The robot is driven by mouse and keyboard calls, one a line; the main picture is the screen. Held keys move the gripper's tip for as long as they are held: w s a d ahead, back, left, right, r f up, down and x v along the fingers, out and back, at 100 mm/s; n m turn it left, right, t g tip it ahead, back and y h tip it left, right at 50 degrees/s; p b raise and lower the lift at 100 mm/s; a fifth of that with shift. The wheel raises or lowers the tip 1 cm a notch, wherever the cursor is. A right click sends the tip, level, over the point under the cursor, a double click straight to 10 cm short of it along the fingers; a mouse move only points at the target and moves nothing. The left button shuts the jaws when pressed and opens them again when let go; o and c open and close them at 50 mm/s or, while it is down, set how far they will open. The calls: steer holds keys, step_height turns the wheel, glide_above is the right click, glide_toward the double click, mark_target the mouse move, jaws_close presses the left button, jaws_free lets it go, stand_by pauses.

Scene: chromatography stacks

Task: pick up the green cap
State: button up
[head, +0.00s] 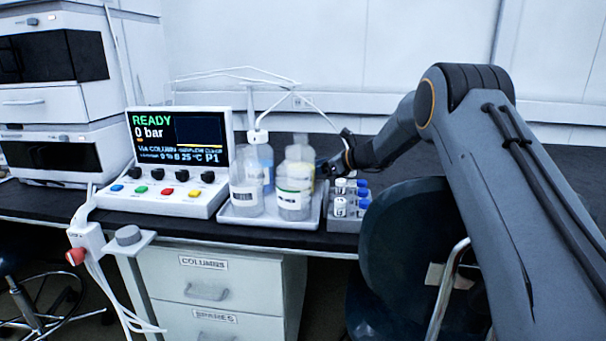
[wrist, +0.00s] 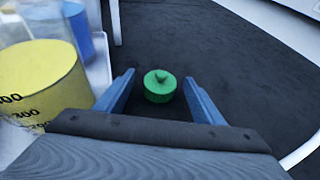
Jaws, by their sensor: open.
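The green cap (wrist: 160,86) lies on the dark bench top in the wrist view, with a small raised nub on its top. My gripper (wrist: 160,84) is open, its two blue fingers spread to the left and right of the cap. The cap shows between the fingertips, with a gap on each side; I cannot tell how far above the bench the fingers are. In the head view my gripper (head: 331,166) is at the right of the bottle tray, mostly hidden by the arm and bottles. The green cap is not visible in the head view.
A bottle with yellow contents (wrist: 42,85) stands close to the left finger, in a white tray (head: 262,222) with several bottles. A vial rack (head: 345,224) stands right of the tray. A chair back (head: 405,245) is in front. Bench beyond the cap is clear.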

steer(key=c, duration=1.1)
steer(key=shift+r, duration=0.1)
